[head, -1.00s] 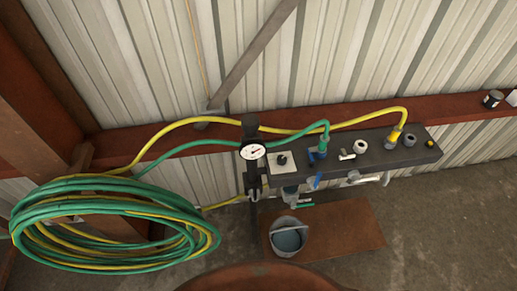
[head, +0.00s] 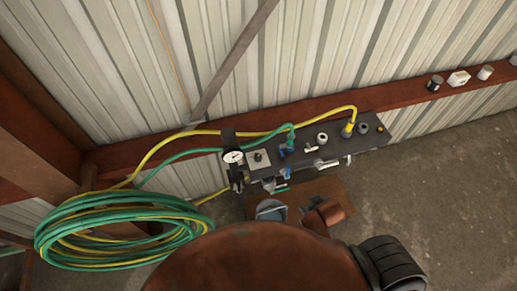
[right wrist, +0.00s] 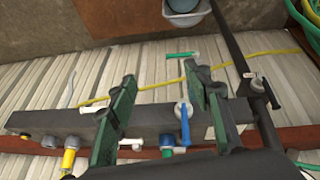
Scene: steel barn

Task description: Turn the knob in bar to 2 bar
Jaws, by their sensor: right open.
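A small black knob (head: 259,157) sits on a pale square plate (head: 250,167) on the dark manifold bar. A round white pressure gauge (head: 232,157) with a black regulator body (head: 237,180) stands just left of it. My right gripper (right wrist: 160,75) is open and empty; its two green-faced fingers reach over the bar (right wrist: 65,121) in the right wrist view. A blue-handled valve (right wrist: 185,125) shows near the right finger. I cannot make out the knob in that view. My left gripper is not in view.
Green and yellow hoses run to fittings on the bar, from a large coil (head: 120,232) at left. A bucket (head: 271,210) stands below the bar. A white-handled valve (head: 311,149) sits right of the knob. Small cans (head: 435,82) stand on the wall rail.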

